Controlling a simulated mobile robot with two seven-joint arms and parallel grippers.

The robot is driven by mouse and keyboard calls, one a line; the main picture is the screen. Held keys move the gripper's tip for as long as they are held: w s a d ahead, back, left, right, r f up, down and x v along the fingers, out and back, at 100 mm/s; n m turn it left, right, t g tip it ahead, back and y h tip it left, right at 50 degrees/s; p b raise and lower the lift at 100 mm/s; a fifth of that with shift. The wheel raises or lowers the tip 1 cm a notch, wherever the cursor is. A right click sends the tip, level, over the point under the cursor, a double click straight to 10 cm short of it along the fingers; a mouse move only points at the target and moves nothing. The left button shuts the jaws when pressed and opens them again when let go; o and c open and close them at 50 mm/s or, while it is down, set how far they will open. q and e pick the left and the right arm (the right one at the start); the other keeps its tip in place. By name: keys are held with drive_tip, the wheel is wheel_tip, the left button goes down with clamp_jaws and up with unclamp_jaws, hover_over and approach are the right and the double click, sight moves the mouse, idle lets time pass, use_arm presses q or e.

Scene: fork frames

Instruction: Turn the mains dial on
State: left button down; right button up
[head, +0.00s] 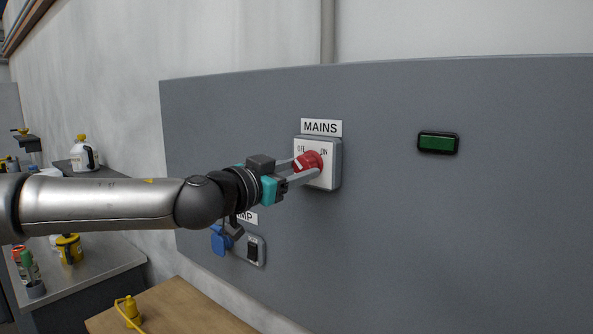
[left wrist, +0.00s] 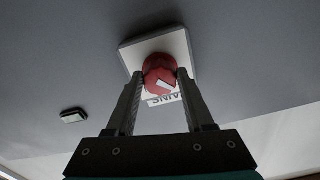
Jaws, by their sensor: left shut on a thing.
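The mains dial (head: 314,158) is a red round knob on a white box (head: 332,178) below a "MAINS" label (head: 321,127). The box is marked OFF at left and ON at right. My left gripper (head: 306,168) is shut on the dial, one finger on each side. In the left wrist view, both fingertips touch the sides of the red dial (left wrist: 158,66), and a white mark shows on its face. The fingers partly hide the dial in the head view, so its exact setting is hard to tell. My right gripper is not in view.
The box sits on a grey wall panel (head: 400,230). A green indicator (head: 438,142) in a black frame is at its right. Below my left arm are a blue plug (head: 221,241) and a black switch (head: 253,249). A cluttered bench (head: 100,279) stands at left.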

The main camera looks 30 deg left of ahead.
use_arm(q)
drive_tip(key=shift+m, duration=0.3)
drive_tip(key=m+b, duration=0.1)
drive_tip(key=m, duration=0.1)
drive_tip(key=shift+m, duration=0.3)
drive_tip(key=m+b, duration=0.1)
drive_tip(key=m, duration=0.3)
drive_tip(key=shift+a+m, duration=0.1)
drive_tip(key=shift+m, duration=0.2)
drive_tip(key=m+b, duration=0.1)
drive_tip(key=m, duration=0.4)
drive_tip(key=shift+r, duration=0.15)
drive_tip(key=m, duration=0.5)
drive_tip(key=shift+r, duration=0.1)
drive_tip(key=shift+c, duration=1.4)
unclamp_jaws()
